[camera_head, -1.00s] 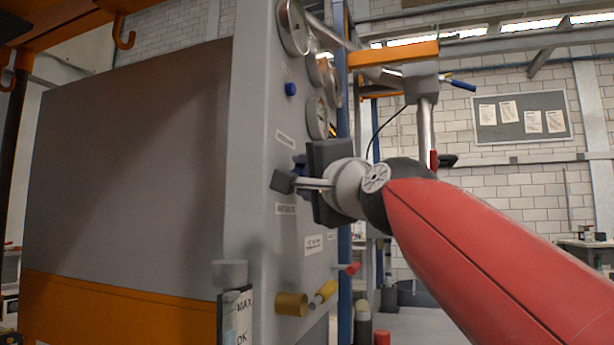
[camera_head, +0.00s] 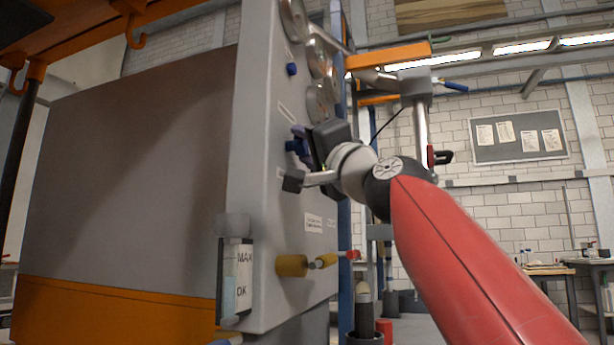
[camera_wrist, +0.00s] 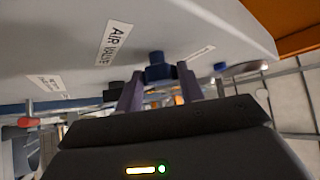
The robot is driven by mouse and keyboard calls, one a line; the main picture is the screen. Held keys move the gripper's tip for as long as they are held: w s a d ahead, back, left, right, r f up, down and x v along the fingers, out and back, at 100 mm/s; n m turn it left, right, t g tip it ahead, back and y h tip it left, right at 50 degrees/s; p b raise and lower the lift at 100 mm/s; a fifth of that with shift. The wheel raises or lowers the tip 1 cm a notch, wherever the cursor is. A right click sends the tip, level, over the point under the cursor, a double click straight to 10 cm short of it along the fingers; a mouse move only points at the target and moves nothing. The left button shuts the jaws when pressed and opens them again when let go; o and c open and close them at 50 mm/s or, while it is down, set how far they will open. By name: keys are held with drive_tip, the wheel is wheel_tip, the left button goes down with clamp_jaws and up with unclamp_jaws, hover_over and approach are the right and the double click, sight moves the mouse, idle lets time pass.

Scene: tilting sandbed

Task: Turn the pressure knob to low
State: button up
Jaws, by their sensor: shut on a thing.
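A grey control panel (camera_head: 262,190) stands left of my arm in the head view. A blue knob (camera_head: 292,146) sticks out of its face at my gripper (camera_head: 297,140). In the wrist view the blue knob (camera_wrist: 156,68) lies between the two purple fingers of my gripper (camera_wrist: 159,75), which is shut on it. A second blue knob (camera_head: 291,69) is higher on the panel. No knob marking for low is readable, and I cannot tell which knob sets pressure.
Round gauges (camera_head: 319,102) line the panel's upper right edge. A yellow valve handle (camera_head: 291,265) and a sight glass marked "MAX" and "OK" (camera_head: 236,280) are lower down. An orange beam (camera_head: 388,55) projects above my arm.

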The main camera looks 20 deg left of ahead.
drive_tip(key=n+g+y, duration=0.1)
drive_tip(key=n+y, duration=0.1)
drive_tip(key=n, duration=0.1)
drive_tip(key=n+g+y+b, duration=0.1)
drive_tip(key=n+y, duration=0.1)
drive_tip(key=n, duration=0.1)
drive_tip(key=shift+w+f+g, duration=0.2)
drive_tip(key=shift+g, duration=0.2)
drive_tip(key=n+g+p, duration=0.4)
drive_tip(key=n+g, duration=0.3)
drive_tip(key=n, duration=0.2)
drive_tip(key=n+g+p, duration=0.4)
drive_tip(key=n+g, duration=0.4)
drive_tip(key=n, duration=0.1)
drive_tip(key=w+n+g+p, duration=0.1)
drive_tip(key=n+g+p, duration=0.4)
drive_tip(key=n+g, duration=0.3)
drive_tip(key=shift+r+n, duration=0.25)
drive_tip(key=shift+n, duration=0.35)
drive_tip(key=shift+f+g, duration=0.1)
drive_tip(key=shift+g, duration=0.2)
drive_tip(key=shift+n, duration=0.3)
drive_tip(key=o, duration=1)
drive_tip(key=shift+d+f, duration=0.1)
